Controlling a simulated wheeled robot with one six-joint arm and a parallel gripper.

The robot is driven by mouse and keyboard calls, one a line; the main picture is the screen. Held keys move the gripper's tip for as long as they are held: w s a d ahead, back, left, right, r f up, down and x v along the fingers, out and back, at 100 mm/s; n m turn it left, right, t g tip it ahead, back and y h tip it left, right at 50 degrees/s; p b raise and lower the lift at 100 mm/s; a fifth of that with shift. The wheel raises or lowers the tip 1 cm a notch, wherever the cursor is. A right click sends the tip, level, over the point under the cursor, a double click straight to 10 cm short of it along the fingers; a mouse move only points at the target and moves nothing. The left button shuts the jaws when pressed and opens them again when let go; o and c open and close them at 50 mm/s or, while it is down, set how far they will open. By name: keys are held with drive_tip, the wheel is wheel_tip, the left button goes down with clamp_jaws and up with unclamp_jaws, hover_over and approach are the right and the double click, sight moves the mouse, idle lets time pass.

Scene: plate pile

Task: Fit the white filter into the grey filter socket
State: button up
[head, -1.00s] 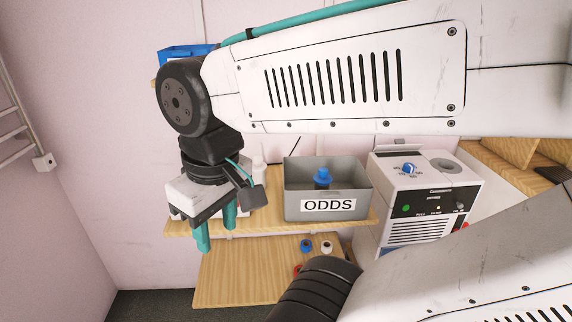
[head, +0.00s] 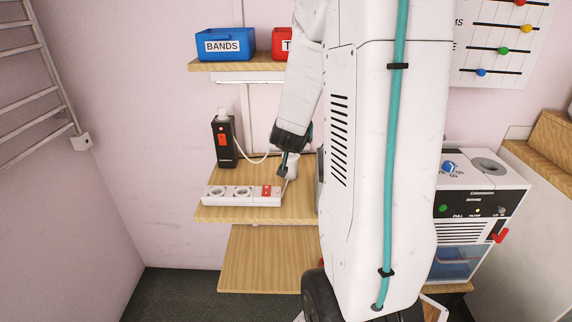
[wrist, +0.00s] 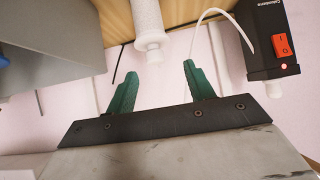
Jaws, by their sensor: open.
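The white filter (wrist: 148,18) is a pale cylinder with a narrower knobbed end. In the wrist view it stands at the top centre, beyond the fingertips and roughly in line with the gap between them. In the head view it shows partly (head: 292,166) beside my arm's end on the shelf. My gripper (wrist: 160,70) has its two green fingers apart, with nothing between them. The fingers are mostly hidden in the head view. The grey filter socket (head: 488,165) seems to be the round opening on top of the white machine (head: 465,187) at right, and looks empty.
A black box with a red switch (head: 224,142) and a white power strip (head: 240,195) stand left on the wooden shelf (head: 218,212). A blue BANDS bin (head: 226,45) sits on the upper shelf.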

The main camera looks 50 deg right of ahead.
sight(291, 162)
drive_tip(key=x, duration=0.5)
drive_tip(key=d+x, duration=0.1)
drive_tip(key=x, duration=0.2)
drive_tip(key=shift+s+d+r, duration=0.1)
drive_tip(key=shift+r, duration=0.15)
clamp_jaws()
drive_tip(key=shift+r, duration=0.1)
